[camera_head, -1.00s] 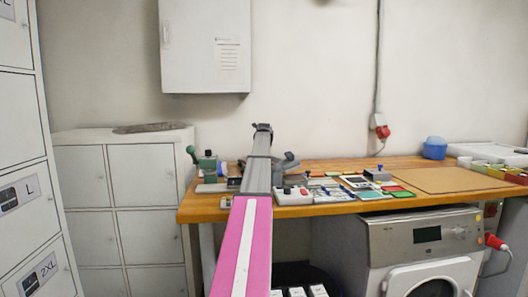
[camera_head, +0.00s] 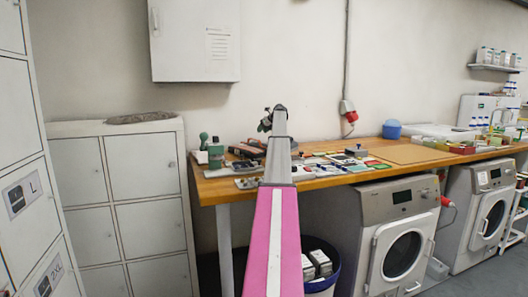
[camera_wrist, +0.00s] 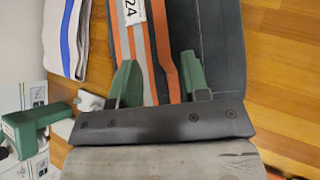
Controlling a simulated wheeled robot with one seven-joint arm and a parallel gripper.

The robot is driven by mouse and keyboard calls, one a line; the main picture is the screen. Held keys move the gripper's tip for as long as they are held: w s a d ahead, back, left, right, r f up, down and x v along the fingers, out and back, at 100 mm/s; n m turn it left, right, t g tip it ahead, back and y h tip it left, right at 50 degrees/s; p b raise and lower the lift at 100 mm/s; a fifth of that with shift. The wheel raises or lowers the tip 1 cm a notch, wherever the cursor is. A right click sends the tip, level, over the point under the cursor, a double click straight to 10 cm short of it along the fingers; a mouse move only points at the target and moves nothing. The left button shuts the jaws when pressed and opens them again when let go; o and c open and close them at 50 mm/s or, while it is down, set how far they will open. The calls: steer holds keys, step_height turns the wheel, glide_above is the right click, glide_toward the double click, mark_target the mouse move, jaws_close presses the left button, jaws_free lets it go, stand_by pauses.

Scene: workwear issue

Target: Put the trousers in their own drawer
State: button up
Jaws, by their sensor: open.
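A dark grey folded garment (camera_wrist: 222,50) with orange and silver stripes and a white label reading "24" lies on the wooden worktop in the wrist view. It looks like the trousers. My gripper (camera_wrist: 157,78) is open, with its two green fingers apart over the striped part; I cannot tell whether they touch it. In the head view my gripper (camera_head: 270,116) is small, above the worktop's left part. Closed white fronts stand at the left, one labelled L (camera_head: 24,193) and one labelled 2XL (camera_head: 50,276). I cannot tell which is the trousers' own drawer.
The worktop (camera_head: 410,153) carries a green device (camera_head: 215,153), several flat items and a blue tub (camera_head: 391,130). A white-and-blue folded item (camera_wrist: 66,35) lies beside the garment. White lockers (camera_head: 140,168) stand left of the worktop, washing machines (camera_head: 400,230) and a bin (camera_head: 325,280) below it.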

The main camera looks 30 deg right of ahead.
mark_target(254, 145)
steer(key=x, duration=0.4)
steer(key=shift+d+f, duration=0.15)
steer(key=shift+d, duration=0.1)
steer(key=shift+x, duration=3.15)
steer(key=shift+a, duration=0.2)
jaws_close()
